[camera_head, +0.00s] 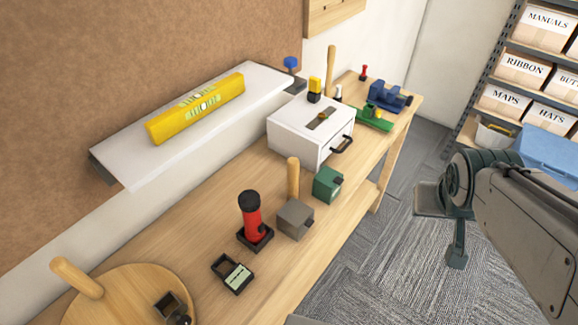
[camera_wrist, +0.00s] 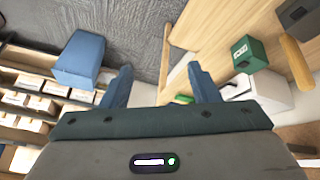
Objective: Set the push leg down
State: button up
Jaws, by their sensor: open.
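My gripper (camera_head: 440,228) is open and hangs above the carpet, to the right of the workbench. In the wrist view (camera_wrist: 160,82) its two fingers are wide apart with nothing between them. I cannot tell for sure which object is the push leg. Upright wooden rods stand on the bench: one (camera_head: 293,180) behind the grey block (camera_head: 295,219), and one (camera_head: 331,70) beyond the white drawer box (camera_head: 292,133). Another wooden rod (camera_head: 77,277) leans over the round board (camera_head: 105,305) at the front left.
A red and black cylinder (camera_head: 252,218), a green box (camera_head: 328,184) and a small black tray (camera_head: 232,274) stand on the bench (camera_head: 200,235). A yellow level (camera_head: 197,108) lies on the wall shelf (camera_head: 120,158). A blue bin (camera_head: 550,150) stands at right by the boxed shelving.

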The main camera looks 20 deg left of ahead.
jog(key=w+f+n+t, duration=0.2)
jog(key=w+t, duration=0.1)
jog(key=w, duration=0.4)
jog(key=n+g+y+b, duration=0.1)
jog(key=n+y+b, duration=0.2)
jog(key=n+y, duration=0.8)
send_near(297, 169)
jog(key=w+f+m+y, duration=0.1)
jog(key=f+m+y, duration=0.1)
jog(key=x, duration=1.1)
jog(key=shift+w+a+f, duration=0.1)
jog(key=shift+a, duration=0.1)
jog(key=shift+w+a+f, duration=0.2)
jog(key=shift+w+a, duration=0.05)
jog(key=shift+a, duration=0.05)
jog(key=c, duration=1.2)
